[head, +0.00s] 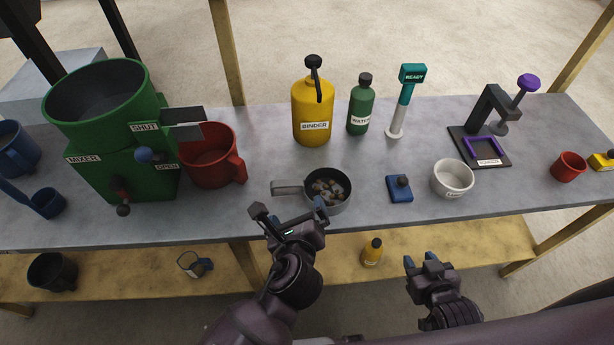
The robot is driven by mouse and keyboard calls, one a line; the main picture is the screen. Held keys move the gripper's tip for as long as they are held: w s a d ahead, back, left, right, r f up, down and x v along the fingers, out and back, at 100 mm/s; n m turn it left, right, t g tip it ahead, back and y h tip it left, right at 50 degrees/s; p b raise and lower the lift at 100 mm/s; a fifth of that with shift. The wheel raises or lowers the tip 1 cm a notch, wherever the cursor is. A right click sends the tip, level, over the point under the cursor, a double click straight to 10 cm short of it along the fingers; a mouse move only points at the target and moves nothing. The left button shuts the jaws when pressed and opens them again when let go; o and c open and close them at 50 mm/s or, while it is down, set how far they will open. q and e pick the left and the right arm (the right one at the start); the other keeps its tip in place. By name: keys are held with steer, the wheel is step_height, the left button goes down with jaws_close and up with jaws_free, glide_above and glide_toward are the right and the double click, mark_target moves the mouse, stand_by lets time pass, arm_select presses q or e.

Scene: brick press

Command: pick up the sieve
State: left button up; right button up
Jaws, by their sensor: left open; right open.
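The sieve appears to be the grey round pan (343,207) with a flat grey handle pointing left, standing on the bench near its front edge. Several pale brown lumps lie in it; its bottom is hidden. My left gripper (288,213) is open and empty in front of the handle, fingers spread. Its right blue fingertip overlaps the pan's near left side in the picture; I cannot tell whether it touches. My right gripper (421,262) is in front of the bench edge, right of the sieve, open and empty.
Behind the sieve stand a yellow binder bottle (312,112) and green water bottle (359,108). A red mug (209,165) and green mixer (110,165) stand left. A blue block (399,194), white bowl (452,180) and press (478,150) are right. A lower shelf (330,262) runs below.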

mark_target(288, 187)
arm_select(q)
steer(key=w+f+m, duration=0.1)
steer(key=w, duration=0.2)
steer(key=w+a+f+m, duration=0.1)
steer(key=w+m, duration=0.1)
steer(key=w, duration=0.2)
steer(key=w+f+m+y, duration=0.1)
steer(key=w+f, duration=0.1)
steer(key=w, duration=0.1)
steer(key=shift+w+a+f+m+b, duration=0.1)
steer(key=shift+w+a+m+b, duration=0.05)
steer(key=shift+a+m+b, duration=0.15)
stand_by(0.4)
steer(key=c, duration=1)
